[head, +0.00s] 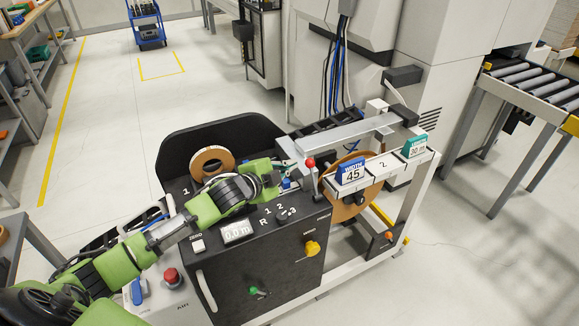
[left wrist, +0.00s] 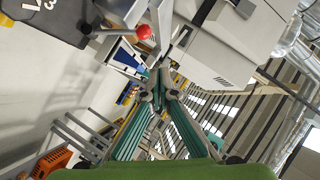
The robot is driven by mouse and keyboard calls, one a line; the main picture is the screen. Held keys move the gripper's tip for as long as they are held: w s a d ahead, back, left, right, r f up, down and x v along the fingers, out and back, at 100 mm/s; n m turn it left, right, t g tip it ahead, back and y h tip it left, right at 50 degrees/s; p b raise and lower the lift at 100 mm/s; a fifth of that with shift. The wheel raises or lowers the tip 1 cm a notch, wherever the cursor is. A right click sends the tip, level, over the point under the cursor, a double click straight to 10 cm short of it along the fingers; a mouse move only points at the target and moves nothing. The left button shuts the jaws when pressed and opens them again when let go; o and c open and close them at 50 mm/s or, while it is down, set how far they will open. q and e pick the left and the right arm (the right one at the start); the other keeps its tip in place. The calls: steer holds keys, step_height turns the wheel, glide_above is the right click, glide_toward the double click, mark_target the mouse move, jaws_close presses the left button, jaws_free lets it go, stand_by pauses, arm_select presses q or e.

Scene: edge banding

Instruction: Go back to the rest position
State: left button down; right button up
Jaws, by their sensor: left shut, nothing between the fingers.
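My left arm reaches from the lower left across the black control panel (head: 250,262) of the edge banding machine in the head view. My left gripper (head: 287,168) is at the panel's upper right, close to a lever with a red ball (head: 310,162). In the left wrist view the two fingers of my left gripper (left wrist: 158,88) are together with nothing between them. The red ball (left wrist: 144,32) shows beyond them, to the upper left, apart from the fingertips. My right gripper is in neither view.
A roll of edge band (head: 212,162) sits behind my arm. A blue sign reading 45 (head: 352,170) and a green sign (head: 415,146) stand on a white rail. A red button (head: 171,275) is near my forearm. Open floor (head: 110,120) lies at the left.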

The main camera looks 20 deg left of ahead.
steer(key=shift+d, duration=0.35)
arm_select(q)
steer(key=s+d+f+n+g, duration=0.2)
steer(key=s+d+f, duration=0.25)
steer(key=s, duration=0.25)
steer(key=s+d+f+n+g, duration=0.2)
steer(key=s+d+f, duration=0.2)
steer(key=s+f, duration=0.25)
steer(key=s+f+n+g+y, duration=0.25)
steer(key=s+n+g, duration=0.5)
steer(key=s, duration=1.95)
steer(key=s+f+b+x, duration=0.1)
steer(key=s+x, duration=0.2)
steer(key=x, duration=1.1)
steer(key=s+d+b+x, duration=0.1)
steer(key=s+x, duration=0.2)
steer(key=x, duration=1)
steer(key=s+a+f+g+b, duration=0.1)
steer(key=s+a+f, duration=0.2)
steer(key=s+f, duration=1.4)
steer(key=shift+s+f, duration=0.4)
steer(key=shift+f, duration=0.5)
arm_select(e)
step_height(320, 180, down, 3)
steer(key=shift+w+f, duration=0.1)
